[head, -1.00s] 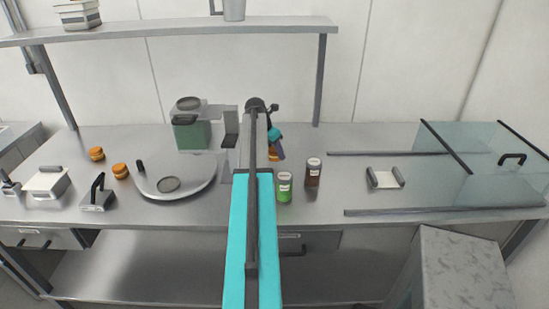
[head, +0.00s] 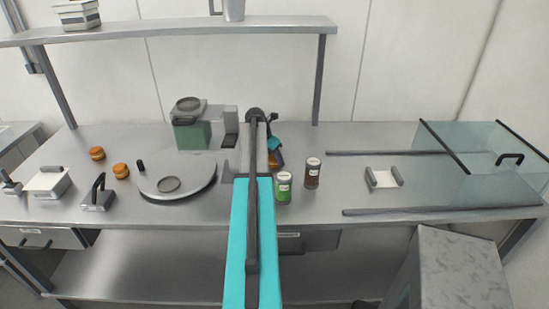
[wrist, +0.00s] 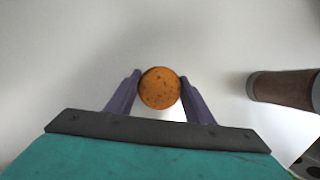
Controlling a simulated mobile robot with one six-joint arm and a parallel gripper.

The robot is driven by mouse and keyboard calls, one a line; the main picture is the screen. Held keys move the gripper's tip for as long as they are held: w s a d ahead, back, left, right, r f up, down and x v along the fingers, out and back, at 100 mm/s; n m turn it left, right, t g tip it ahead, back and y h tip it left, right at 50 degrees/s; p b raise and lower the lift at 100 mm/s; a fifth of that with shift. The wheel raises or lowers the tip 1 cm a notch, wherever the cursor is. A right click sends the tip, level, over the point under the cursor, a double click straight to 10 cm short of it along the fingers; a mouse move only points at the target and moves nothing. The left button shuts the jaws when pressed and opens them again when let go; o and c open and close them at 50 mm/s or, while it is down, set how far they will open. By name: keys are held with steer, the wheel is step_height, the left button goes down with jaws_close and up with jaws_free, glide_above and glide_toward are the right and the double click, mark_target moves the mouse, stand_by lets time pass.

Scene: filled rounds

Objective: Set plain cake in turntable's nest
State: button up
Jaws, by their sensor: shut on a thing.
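My gripper (wrist: 160,92) is shut on a plain orange-brown round cake (wrist: 159,88), seen between its two purple fingers in the wrist view. In the head view my arm hides most of the gripper, and a bit of orange (head: 277,161) shows just behind the green jar. The grey turntable (head: 200,170) stands left of my arm, with a small round nest (head: 168,184) towards its front left. The nest looks empty. The held cake is to the right of the turntable, apart from it.
Two banded orange rounds (head: 121,171) sit left of the turntable. A green-based machine (head: 192,133) stands behind it. A green jar (head: 283,186) and a brown jar (head: 312,172) stand right of my arm. A white-topped tray (head: 383,178) and glass case (head: 480,155) are farther right.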

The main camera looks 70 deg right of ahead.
steer(key=shift+f, duration=0.1)
steer(key=o, duration=0.7)
steer(key=shift+r, duration=0.2)
steer(key=shift+b+v, duration=1.2)
steer(key=shift+v, duration=2.5)
